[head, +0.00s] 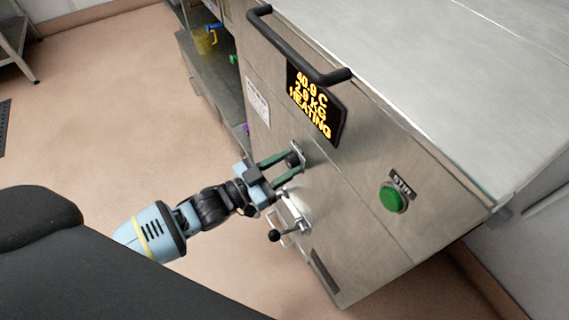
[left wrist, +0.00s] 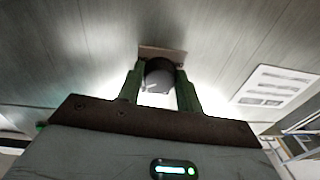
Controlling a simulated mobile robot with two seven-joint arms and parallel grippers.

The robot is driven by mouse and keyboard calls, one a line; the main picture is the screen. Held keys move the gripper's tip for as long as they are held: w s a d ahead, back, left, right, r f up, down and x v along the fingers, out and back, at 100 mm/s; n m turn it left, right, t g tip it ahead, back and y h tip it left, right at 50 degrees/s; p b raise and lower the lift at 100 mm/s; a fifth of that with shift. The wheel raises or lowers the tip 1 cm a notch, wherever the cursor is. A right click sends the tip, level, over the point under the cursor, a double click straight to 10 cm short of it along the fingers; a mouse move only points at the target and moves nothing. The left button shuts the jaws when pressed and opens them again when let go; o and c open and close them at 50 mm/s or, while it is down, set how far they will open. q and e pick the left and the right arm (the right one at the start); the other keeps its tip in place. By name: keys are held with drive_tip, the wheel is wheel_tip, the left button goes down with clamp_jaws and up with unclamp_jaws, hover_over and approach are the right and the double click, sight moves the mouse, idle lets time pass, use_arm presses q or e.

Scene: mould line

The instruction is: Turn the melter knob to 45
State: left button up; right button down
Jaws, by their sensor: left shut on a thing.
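The melter (head: 365,190) is a brushed-metal cabinet. Its tilted display (head: 313,104) reads 40.9 C, 2.9 KG, HEATING. The dark round melter knob (head: 292,159) is on the front panel below the display. My left gripper (head: 289,166) reaches it from the left, its green fingers on either side of the knob. The knob's set value cannot be read. My right gripper is not in view.
A green STIR button (head: 393,197) is on the panel to the right. A tap with a black ball lever (head: 274,236) sits just below the gripper. A black handle bar (head: 297,50) runs along the top edge. Shelves with coloured items (head: 207,40) stand behind.

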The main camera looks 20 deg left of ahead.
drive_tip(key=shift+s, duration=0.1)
use_arm(q)
drive_tip(key=o, duration=1)
drive_tip(key=shift+s+a, duration=0.1)
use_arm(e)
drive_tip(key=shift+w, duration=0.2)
use_arm(q)
drive_tip(key=shift+s+a, duration=0.15)
drive_tip(key=shift+s, duration=0.1)
drive_tip(key=p+v, duration=0.1)
drive_tip(key=v, duration=0.6)
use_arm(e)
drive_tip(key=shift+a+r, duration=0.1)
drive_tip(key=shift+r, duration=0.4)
